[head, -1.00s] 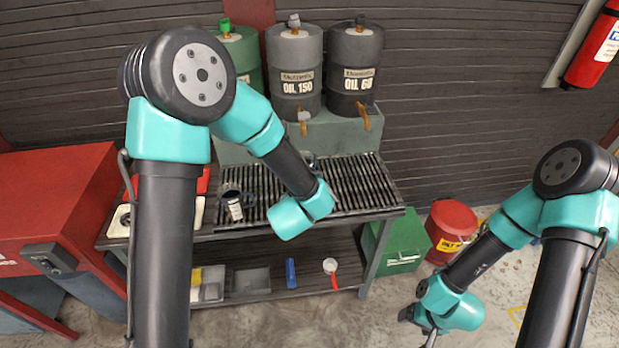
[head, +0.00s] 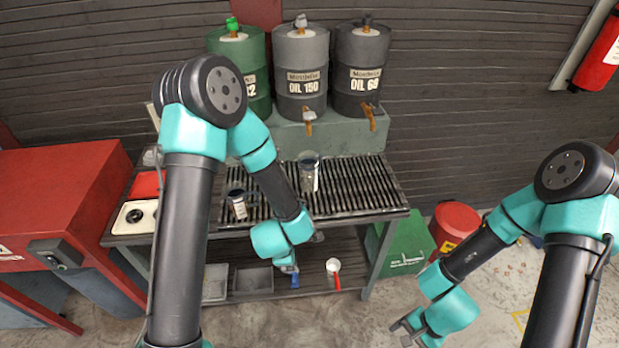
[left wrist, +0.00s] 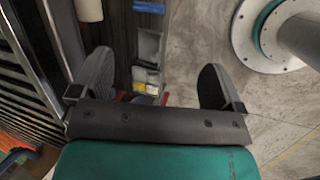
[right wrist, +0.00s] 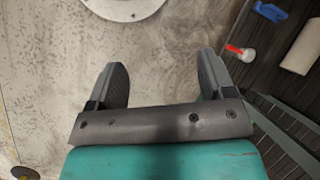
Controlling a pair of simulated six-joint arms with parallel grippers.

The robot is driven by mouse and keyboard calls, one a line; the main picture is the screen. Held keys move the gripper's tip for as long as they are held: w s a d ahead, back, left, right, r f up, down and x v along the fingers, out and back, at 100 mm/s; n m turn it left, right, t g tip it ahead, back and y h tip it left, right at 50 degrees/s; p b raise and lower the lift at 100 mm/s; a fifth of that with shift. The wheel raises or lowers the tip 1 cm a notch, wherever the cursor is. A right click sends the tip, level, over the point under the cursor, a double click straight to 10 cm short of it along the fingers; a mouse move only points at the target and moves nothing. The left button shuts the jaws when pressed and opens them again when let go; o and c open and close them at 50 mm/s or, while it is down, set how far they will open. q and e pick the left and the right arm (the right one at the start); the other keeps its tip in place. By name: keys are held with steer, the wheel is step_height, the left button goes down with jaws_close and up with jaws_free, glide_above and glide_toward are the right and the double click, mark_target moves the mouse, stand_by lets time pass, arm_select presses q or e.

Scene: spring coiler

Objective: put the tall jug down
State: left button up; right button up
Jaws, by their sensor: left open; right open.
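The tall jug (head: 309,173), a clear vessel with a dark rim, stands upright on the slatted drain grate (head: 352,182) below the oil drums. A shorter dark jug with a white label (head: 238,205) stands on the grate to its left. My left gripper (head: 288,266) is in front of the bench edge, apart from both jugs. In the left wrist view its fingers (left wrist: 155,85) are spread with nothing between them. My right gripper (head: 404,331) is over the floor at the lower right. In the right wrist view its fingers (right wrist: 162,78) are apart and empty.
Green (head: 240,75), grey (head: 300,70) and dark (head: 360,68) drums with taps stand behind the grate. The lower shelf holds grey bins (head: 253,279), a blue item (head: 295,281) and a red-handled scoop (head: 334,268). A green box (head: 403,248) and red can (head: 455,222) stand right.

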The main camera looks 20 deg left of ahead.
steer(key=w+a+r+m+y, duration=0.2)
steer(key=a+r+m+y, duration=0.25)
steer(key=a, duration=0.55)
steer(key=m+t+y, duration=0.5)
steer(key=m+t, duration=0.9)
glide_toward(314, 174)
steer(key=v, duration=0.5)
arm_select(q)
steer(key=s+a+f+m+g+h, duration=0.2)
steer(key=s+f+m, duration=0.6)
steer(key=m, duration=1.1)
steer(key=shift+s+a+f+g, duration=0.25)
steer(key=shift+s+a+g, duration=0.25)
steer(key=shift+a+g, duration=0.35)
arm_select(e)
steer(key=shift+a+h, duration=0.25)
steer(key=shift+a, duration=0.05)
steer(key=shift+a, duration=0.1)
steer(key=x, duration=1.2)
steer(key=shift+w+r, duration=0.1)
steer(key=shift+w, duration=0.05)
